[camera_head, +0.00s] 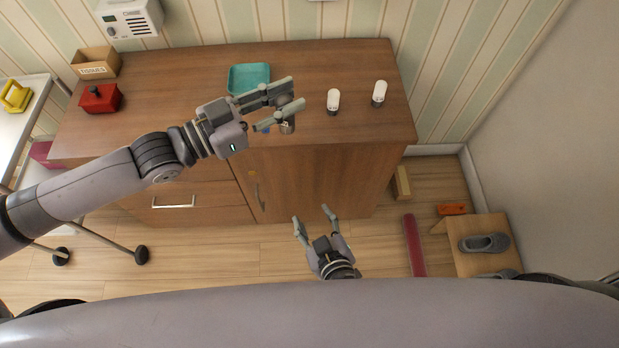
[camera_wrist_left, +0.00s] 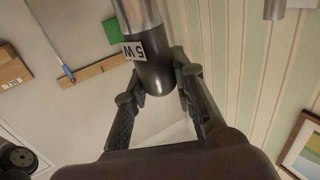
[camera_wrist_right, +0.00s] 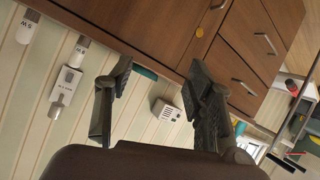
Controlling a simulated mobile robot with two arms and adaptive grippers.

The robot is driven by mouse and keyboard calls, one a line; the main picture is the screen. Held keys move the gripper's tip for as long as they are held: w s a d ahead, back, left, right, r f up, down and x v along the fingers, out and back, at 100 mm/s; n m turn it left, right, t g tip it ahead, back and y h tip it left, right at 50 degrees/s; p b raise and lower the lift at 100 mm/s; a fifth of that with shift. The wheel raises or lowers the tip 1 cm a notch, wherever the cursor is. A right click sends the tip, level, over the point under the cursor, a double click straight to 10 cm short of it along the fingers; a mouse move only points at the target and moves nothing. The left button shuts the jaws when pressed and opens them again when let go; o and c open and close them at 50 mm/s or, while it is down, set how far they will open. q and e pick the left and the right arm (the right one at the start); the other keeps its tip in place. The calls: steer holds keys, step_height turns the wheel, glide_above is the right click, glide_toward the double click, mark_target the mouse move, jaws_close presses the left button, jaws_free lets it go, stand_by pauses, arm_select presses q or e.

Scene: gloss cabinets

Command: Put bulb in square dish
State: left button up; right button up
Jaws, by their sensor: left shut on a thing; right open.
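The teal square dish (camera_head: 249,77) lies on the wooden cabinet top, just beyond my left gripper (camera_head: 292,95). In the left wrist view, that gripper is shut on a bulb (camera_wrist_left: 150,60) with a silver body and a dark base marked 5 W. In the head view a small metallic part of it (camera_head: 287,128) shows below the fingers; the rest is hidden. Two white bulbs with dark bases, one nearer (camera_head: 333,98) and one farther right (camera_head: 379,92), stand on the cabinet. My right gripper (camera_head: 312,216) is open and empty in front of the cabinet.
A white table (camera_head: 25,105) with a yellow item stands farther left. A stool with shoes (camera_head: 484,243) is at the right. The cabinet top (camera_head: 200,75) has free room left of the dish.

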step_height(320, 180, up, 11)
steer(key=a+m+t+y, duration=0.1)
steer(key=a+t, duration=0.1)
steer(key=m+t, duration=0.3)
glide_toward(288, 121)
steer(key=a+v, duration=0.1)
steer(key=v, duration=0.2)
steer(key=x, duration=0.8)
steer(key=d+x, duration=0.1)
steer(key=x, duration=0.3)
steer(key=shift+w, duration=0.1)
steer(key=shift+c, duration=0.5)
steer(key=c, duration=1.1)
arm_select(q)
steer(key=o, duration=1)
arm_select(e)
jaws_close()
arm_select(q)
steer(key=shift+o, duration=0.2)
